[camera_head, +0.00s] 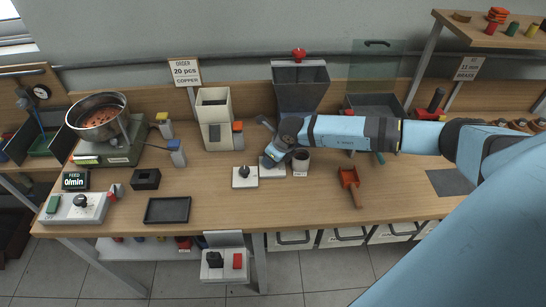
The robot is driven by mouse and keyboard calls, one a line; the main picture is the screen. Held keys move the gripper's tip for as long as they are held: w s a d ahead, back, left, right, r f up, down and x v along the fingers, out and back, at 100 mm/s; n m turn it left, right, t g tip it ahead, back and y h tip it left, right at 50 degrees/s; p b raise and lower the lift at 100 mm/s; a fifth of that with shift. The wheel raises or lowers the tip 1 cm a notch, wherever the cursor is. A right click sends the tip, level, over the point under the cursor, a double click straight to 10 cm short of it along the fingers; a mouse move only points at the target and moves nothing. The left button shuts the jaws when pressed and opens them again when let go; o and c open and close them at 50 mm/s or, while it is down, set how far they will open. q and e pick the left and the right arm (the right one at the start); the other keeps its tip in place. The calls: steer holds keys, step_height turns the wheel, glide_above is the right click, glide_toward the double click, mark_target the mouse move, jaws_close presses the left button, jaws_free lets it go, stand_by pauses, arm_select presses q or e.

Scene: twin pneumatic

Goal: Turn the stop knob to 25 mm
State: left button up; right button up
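A small white box with a black knob (244,171) stands on the bench near the middle; any mm scale on it is too small to read. I cannot tell for certain that it is the stop knob. My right arm comes in from the right, and my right gripper (271,157) is low over the bench, just right of and behind that knob, apart from it in the picture. Its fingers are small and partly hidden, so their opening is unclear. A light grey plate (272,172) lies below the gripper. My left gripper is not in view.
A grey cup (301,161) and a hopper with a red knob (301,76) are close to my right arm. A white dispenser (214,115) stands behind the knob box. A feed box with another black knob (79,201) is at left. A black tray (167,210) lies front left.

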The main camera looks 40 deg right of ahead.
steer(key=shift+o, duration=0.9)
steer(key=b+v, duration=0.2)
steer(key=v, duration=1.2)
steer(key=shift+f, duration=0.1)
